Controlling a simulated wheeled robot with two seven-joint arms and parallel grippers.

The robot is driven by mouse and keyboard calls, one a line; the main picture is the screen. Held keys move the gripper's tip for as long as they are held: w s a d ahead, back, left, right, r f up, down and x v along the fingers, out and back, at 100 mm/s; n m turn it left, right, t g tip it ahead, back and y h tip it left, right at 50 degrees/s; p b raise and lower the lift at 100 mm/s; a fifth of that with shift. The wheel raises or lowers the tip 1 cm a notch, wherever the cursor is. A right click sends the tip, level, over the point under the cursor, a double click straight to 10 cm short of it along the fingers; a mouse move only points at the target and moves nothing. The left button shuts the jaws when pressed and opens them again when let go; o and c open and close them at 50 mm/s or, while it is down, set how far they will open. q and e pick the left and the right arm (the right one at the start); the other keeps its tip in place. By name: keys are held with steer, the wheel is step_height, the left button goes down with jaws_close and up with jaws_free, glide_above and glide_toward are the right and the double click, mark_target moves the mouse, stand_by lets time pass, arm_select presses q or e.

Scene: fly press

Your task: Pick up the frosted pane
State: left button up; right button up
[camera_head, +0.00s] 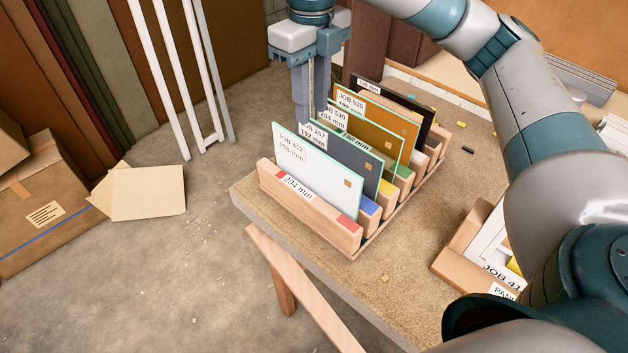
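A wooden slotted rack (330,227) holds several upright panes on a bench. The front pane (325,180) is whitish and cloudy with a green edge and a "JOB 412" label; it looks like the frosted one. Behind it stand a dark grey pane (358,160) labelled JOB 267, a clear green-edged pane, an amber pane (397,122) and a black pane (415,105). My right gripper (312,110) points down at the left ends of the panes, behind the whitish one. A narrow gap shows between its fingers, with no pane seen in it. My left gripper is out of view.
My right arm covers the right side. A second wooden holder (455,250) with a white pane stands at the bench's right. A cardboard box (45,205), paper sheets (148,192) and white rails (165,85) are left. The bench's left corner (240,200) is bare.

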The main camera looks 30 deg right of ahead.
steer(key=p, duration=0.4)
glide_above(314, 170)
steer(key=f, duration=1.1)
steer(key=shift+w+f, duration=0.2)
steer(key=shift+a+f, duration=0.1)
steer(key=shift+f, duration=0.35)
steer(key=shift+f+p, duration=0.4)
steer(key=shift+f, duration=0.05)
steer(key=f, duration=0.1)
steer(key=f+p, duration=0.1)
steer(key=f, duration=0.1)
steer(key=shift+d+p, duration=0.25)
steer(key=shift+p, duration=0.1)
steer(key=shift+f, duration=0.65)
